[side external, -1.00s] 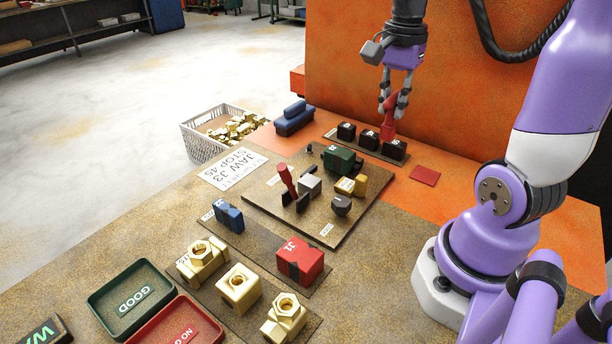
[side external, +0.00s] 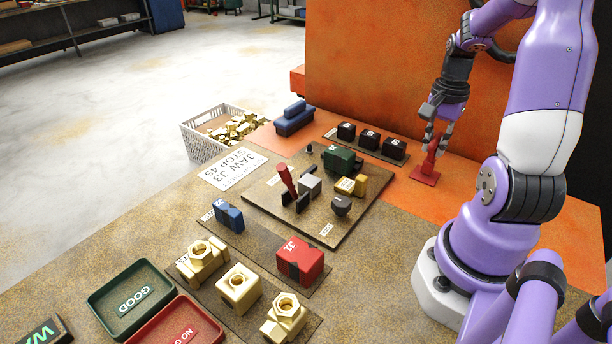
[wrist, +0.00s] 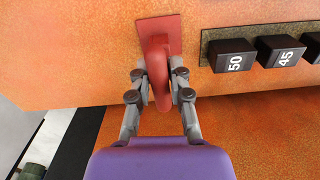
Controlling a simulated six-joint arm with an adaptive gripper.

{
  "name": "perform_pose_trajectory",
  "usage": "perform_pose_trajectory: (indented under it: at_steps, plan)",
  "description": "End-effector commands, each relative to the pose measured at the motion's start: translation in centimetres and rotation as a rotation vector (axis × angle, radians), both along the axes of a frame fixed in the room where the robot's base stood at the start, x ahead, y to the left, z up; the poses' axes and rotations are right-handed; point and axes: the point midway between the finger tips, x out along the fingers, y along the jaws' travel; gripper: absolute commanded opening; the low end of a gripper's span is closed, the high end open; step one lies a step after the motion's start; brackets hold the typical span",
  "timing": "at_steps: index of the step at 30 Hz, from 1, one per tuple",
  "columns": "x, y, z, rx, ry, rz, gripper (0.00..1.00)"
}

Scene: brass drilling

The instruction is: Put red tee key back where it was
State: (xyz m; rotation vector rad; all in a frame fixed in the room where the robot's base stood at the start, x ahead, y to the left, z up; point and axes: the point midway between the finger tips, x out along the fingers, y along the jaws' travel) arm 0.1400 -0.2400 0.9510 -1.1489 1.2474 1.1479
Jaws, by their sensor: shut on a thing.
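The red tee key (side external: 431,160) is upright over the flat red square pad (side external: 424,176) on the orange bench; whether its foot touches the pad is hard to tell. My gripper (side external: 437,140) is shut on its upper part. In the wrist view the red tee key (wrist: 158,75) sits between both fingertips of my gripper (wrist: 158,80), with the red pad (wrist: 172,27) beyond it.
Several black numbered blocks (side external: 369,139) stand on a strip left of the pad. A brown board (side external: 318,229) carries a green block (side external: 340,160), a yellow block and an upright red-handled piece (side external: 286,178). The orange panel rises behind. The bench right of the pad is bare.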

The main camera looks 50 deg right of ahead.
Motion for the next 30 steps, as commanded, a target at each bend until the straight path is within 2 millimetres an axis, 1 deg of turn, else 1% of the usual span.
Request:
perform_pose_trajectory:
  at_steps: [1, 3, 9, 13, 14, 15, 16, 26, 29, 30]
  plan:
    - [0.0, 0.0, -0.5, 0.001, 0.001, 0.000, 0.00]
    - [0.0, 0.0, -0.7, -0.001, 0.000, 0.000, 0.00]
    - [0.0, 0.0, -0.6, -0.002, -0.001, 0.000, 0.00]
    - [0.0, 0.0, -1.0, -0.001, 0.000, 0.000, 0.00]
    - [0.0, 0.0, -1.0, 0.000, 0.000, 0.000, 0.26]
    - [0.0, 0.0, -1.0, -0.001, 0.000, 0.000, 0.46]
    - [0.0, 0.0, -1.0, -0.001, 0.000, 0.000, 0.50]
    - [0.0, 0.0, -0.9, -0.001, 0.000, 0.000, 0.50]
    - [0.1, -0.1, -0.3, -0.004, -0.002, 0.000, 0.50]
    - [0.1, -0.1, 0.3, -0.004, -0.003, 0.000, 0.50]
